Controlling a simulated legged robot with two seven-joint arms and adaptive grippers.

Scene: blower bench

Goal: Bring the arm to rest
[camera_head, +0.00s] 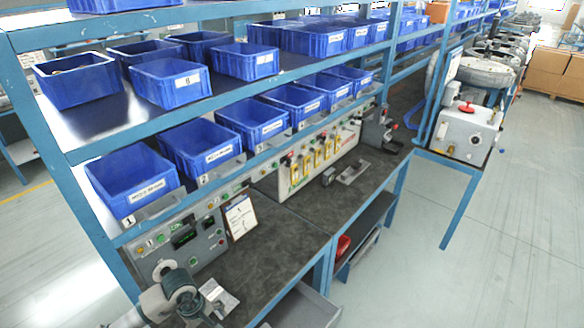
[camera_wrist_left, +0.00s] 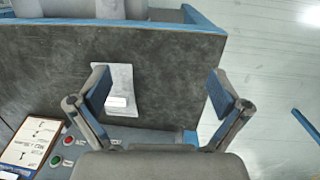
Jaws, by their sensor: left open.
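My left gripper (camera_wrist_left: 160,85) is open and empty in the left wrist view. Its two fingers are spread wide above the dark bench top (camera_wrist_left: 170,50). A light metal plate (camera_wrist_left: 125,78) with a small white block lies beneath, beside the left-hand finger; I cannot tell the height between them. In the head view my left arm shows at the bottom left, with the gripper (camera_head: 211,310) low over the near end of the bench, close to the metal plate (camera_head: 222,295). My right gripper is in neither view.
A blue-framed shelf with blue bins (camera_head: 130,178) stands over the bench. A control panel (camera_head: 185,238) and clipboard (camera_head: 241,217) stand behind the arm. A grey machine (camera_head: 465,132) stands on a blue stand to the right. The floor (camera_head: 430,270) at right is clear.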

